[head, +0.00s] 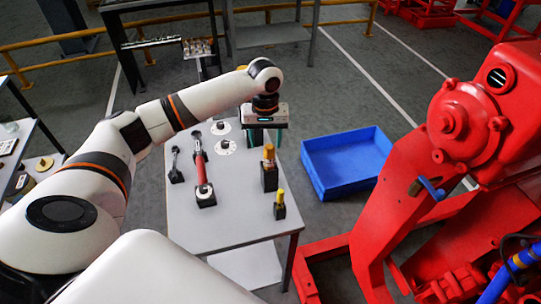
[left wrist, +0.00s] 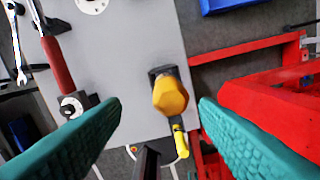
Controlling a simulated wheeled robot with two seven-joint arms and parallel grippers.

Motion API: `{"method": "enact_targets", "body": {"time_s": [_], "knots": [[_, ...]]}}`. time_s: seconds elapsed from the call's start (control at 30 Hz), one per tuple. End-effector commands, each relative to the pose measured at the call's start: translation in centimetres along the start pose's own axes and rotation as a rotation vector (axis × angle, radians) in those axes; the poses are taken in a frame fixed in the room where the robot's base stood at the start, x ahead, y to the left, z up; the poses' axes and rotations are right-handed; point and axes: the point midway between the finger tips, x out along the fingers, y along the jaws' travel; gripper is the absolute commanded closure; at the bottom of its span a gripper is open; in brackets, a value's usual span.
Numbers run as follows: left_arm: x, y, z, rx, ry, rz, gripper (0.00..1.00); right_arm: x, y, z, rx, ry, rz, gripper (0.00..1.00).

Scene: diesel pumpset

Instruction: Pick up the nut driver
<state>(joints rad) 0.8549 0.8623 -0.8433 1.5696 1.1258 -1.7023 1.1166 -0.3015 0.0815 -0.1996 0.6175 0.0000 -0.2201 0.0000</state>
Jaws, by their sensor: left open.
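Two yellow-handled tools stand upright in black holders on the grey table; I cannot tell for certain which is the nut driver. The larger, amber-handled one (head: 269,153) is in the taller block, and in the left wrist view its handle (left wrist: 171,96) shows from above. The smaller, yellow one (head: 280,196) stands nearer the front edge and also shows in the left wrist view (left wrist: 180,141). My left gripper (head: 264,142) is open and empty, beyond the larger tool in the head view. In the left wrist view its teal fingers (left wrist: 161,104) appear on either side of the amber handle, without visible contact.
A blue bin (head: 345,163) sits on the floor to the right. The red pumpset (head: 465,125) stands at the far right.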

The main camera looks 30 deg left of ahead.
Motion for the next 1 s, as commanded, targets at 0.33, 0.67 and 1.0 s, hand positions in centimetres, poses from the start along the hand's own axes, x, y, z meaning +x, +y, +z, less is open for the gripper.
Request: {"method": "enact_targets", "body": {"time_s": [0.33,0.67,1.0], "knots": [[3.3,-0.3,-0.1,0.002,0.001,0.001,0.45,-1.0,0.0,-0.3,0.0,0.007,0.001,0.64],[7.5,-0.7,-0.2,0.003,-0.001,0.0,0.45,-2.0,-0.2,1.4,0.0,-0.02,-0.002,0.64],[7.7,-0.7,-0.2,0.004,-0.002,-0.001,0.61,-2.0,0.1,0.0,0.0,0.002,0.001,0.64]]}}
